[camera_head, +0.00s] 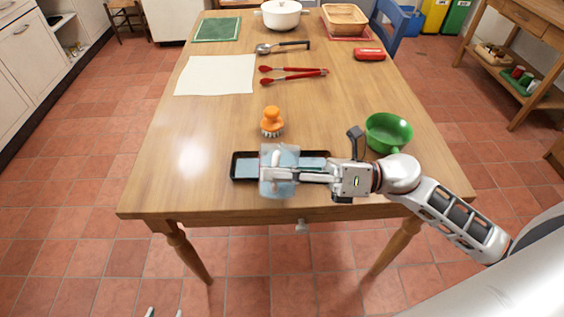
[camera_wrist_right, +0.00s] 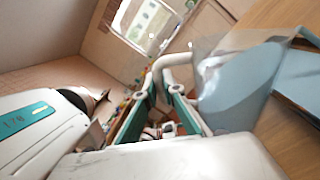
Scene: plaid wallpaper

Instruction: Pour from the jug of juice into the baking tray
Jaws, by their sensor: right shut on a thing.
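A clear jug (camera_head: 280,160) with pale blue-grey juice hangs over the middle of the baking tray. My right gripper (camera_head: 302,175) is shut on its handle. In the right wrist view the gripper (camera_wrist_right: 168,95) grips the pale handle, and the jug (camera_wrist_right: 235,95) looks tilted toward the tray. The dark-rimmed baking tray (camera_head: 235,167) lies near the table's front edge; its inside looks pale blue. The jug and gripper hide part of it, and I cannot make out a stream. My left gripper (camera_head: 165,313) shows only as two separated fingertips at the bottom edge, in front of the table.
An orange brush (camera_head: 272,122) stands behind the tray. A green bowl (camera_head: 388,133) sits right of it, close to my right arm. Red tongs (camera_head: 292,75), a white sheet (camera_head: 215,75) and a red case (camera_head: 369,54) lie farther back. The front left of the wooden table (camera_head: 170,185) is clear.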

